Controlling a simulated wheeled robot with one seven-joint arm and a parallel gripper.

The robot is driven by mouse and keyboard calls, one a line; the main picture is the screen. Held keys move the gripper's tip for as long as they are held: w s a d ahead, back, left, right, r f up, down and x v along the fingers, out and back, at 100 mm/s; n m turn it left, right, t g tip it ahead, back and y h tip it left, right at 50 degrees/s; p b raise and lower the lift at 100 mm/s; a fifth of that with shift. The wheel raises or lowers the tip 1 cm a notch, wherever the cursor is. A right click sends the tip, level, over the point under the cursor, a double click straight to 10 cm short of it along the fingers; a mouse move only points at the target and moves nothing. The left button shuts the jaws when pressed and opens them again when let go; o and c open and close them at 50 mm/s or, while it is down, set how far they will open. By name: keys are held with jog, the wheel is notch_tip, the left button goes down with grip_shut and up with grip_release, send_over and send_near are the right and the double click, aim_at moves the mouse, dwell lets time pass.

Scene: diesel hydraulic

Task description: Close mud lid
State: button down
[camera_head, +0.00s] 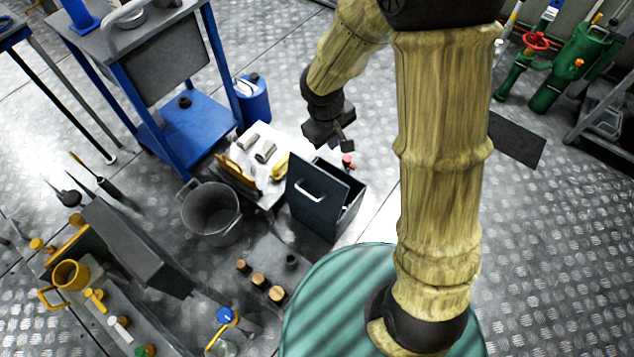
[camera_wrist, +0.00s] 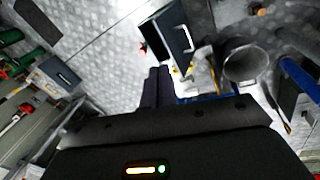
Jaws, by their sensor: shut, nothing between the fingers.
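The mud box (camera_head: 352,208) is a dark blue-grey box on the floor in the middle of the head view. Its lid (camera_head: 318,196), a dark panel with a light bar handle (camera_head: 309,188), stands tilted up, and a dark opening shows beside it. In the wrist view the lid (camera_wrist: 173,30) and its handle (camera_wrist: 188,38) show above the fingertips. My gripper (camera_head: 346,142) is above and behind the box, apart from the lid. Its fingers (camera_wrist: 158,73) are together and empty.
A grey bucket (camera_head: 211,212) and a low white stand (camera_head: 262,190) with yellow items are left of the box. A blue trolley (camera_head: 190,128) stands at the back left. A striped green drum (camera_head: 325,300) is in front.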

jog(key=w+a+f+n+b, duration=0.1)
jog(key=a+f+b, duration=0.2)
jog(key=f+b, duration=0.2)
jog(key=w+a+f+n+b, duration=0.2)
jog(key=a+f+b, duration=0.2)
jog(key=f, duration=0.7)
jog(key=shift+f+t+b, duration=0.2)
jog(key=shift+t+b, duration=0.2)
jog(key=shift+w, duration=0.1)
jog(key=b, duration=0.5)
send_over(320, 176)
jog(key=s, duration=0.1)
jog(key=f, duration=1)
jog(key=shift+a+f, duration=0.35)
jog(key=shift+a, duration=0.05)
jog(key=shift+s, duration=0.1)
jog(key=shift+p, duration=0.3)
